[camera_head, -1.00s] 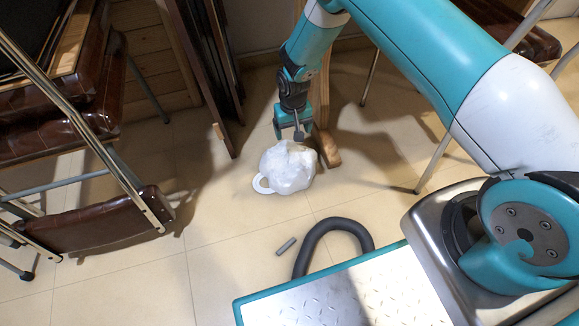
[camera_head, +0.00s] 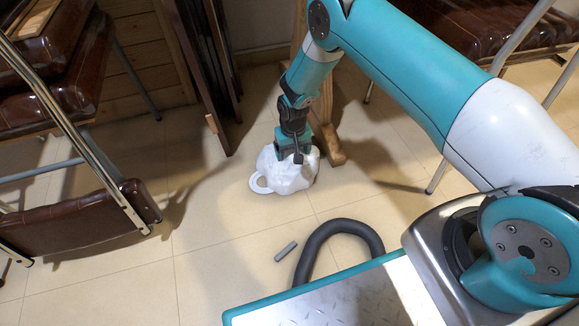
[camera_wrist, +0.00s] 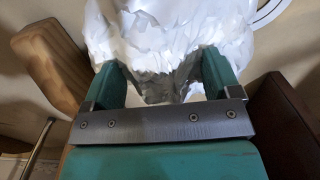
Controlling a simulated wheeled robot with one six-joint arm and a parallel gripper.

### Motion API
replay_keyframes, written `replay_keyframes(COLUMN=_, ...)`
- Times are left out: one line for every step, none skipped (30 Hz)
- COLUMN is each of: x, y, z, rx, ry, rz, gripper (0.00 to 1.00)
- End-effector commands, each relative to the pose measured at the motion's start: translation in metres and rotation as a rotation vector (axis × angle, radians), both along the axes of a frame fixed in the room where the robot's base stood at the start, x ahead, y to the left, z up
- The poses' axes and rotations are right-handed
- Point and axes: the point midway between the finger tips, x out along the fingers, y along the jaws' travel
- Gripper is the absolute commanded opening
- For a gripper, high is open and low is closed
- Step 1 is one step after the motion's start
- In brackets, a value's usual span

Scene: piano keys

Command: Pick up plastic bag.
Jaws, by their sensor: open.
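The white plastic bag (camera_head: 287,175) lies crumpled on the tiled floor, with a white loop handle sticking out at its left. My gripper (camera_head: 297,158) points down at the top of the bag from above. In the wrist view the bag (camera_wrist: 170,30) fills the upper middle. My gripper's two teal fingers (camera_wrist: 165,75) stand apart, with crumpled bag film between and beyond them. The fingertips are partly hidden by the bag, so I cannot tell how deep they reach.
A wooden post foot (camera_head: 331,150) stands just right of the bag and also shows in the wrist view (camera_wrist: 52,62). A small grey cylinder (camera_head: 286,251) and a dark curved hose (camera_head: 340,226) lie nearer. A brown chair (camera_head: 80,215) stands left. Floor between is clear.

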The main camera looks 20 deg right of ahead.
Motion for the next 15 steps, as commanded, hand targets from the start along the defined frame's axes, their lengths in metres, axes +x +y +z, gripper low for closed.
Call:
replay_keyframes(x=0.0009, y=0.0002, z=-0.0038, rx=0.0, ry=-0.002, rz=0.0, gripper=0.83)
replay_keyframes(x=0.001, y=0.0002, z=-0.0034, rx=0.0, ry=-0.003, rz=0.0, gripper=0.83)
replay_keyframes(x=0.001, y=0.0002, z=-0.0025, rx=0.0, ry=-0.003, rz=0.0, gripper=0.83)
replay_keyframes(x=0.0009, y=0.0002, z=-0.0019, rx=0.0, ry=-0.002, rz=0.0, gripper=0.83)
replay_keyframes(x=0.0009, y=0.0002, z=-0.0016, rx=0.0, ry=-0.002, rz=0.0, gripper=0.83)
replay_keyframes(x=0.0008, y=0.0002, z=-0.0016, rx=0.0, ry=-0.002, rz=0.0, gripper=0.83)
replay_keyframes(x=0.0007, y=0.0002, z=-0.0016, rx=0.0, ry=-0.002, rz=0.0, gripper=0.81)
replay_keyframes(x=0.0007, y=0.0002, z=-0.0016, rx=0.0, ry=-0.002, rz=0.0, gripper=0.74)
replay_keyframes(x=0.0007, y=0.0002, z=-0.0016, rx=0.0, ry=-0.002, rz=0.0, gripper=0.65)
replay_keyframes(x=0.0006, y=0.0002, z=-0.0016, rx=0.0, ry=-0.002, rz=0.0, gripper=0.58)
replay_keyframes(x=0.0006, y=0.0002, z=-0.0016, rx=0.0, ry=-0.002, rz=0.0, gripper=0.51)
replay_keyframes(x=0.0006, y=0.0002, z=-0.0016, rx=0.0, ry=-0.002, rz=0.0, gripper=0.42)
replay_keyframes(x=0.0006, y=0.0002, z=-0.0016, rx=0.0, ry=-0.002, rz=0.0, gripper=0.35)
replay_keyframes(x=0.0005, y=0.0001, z=-0.0016, rx=0.0, ry=-0.002, rz=0.0, gripper=0.28)
replay_keyframes(x=0.0005, y=0.0001, z=-0.0017, rx=0.0, ry=-0.002, rz=0.0, gripper=0.19)
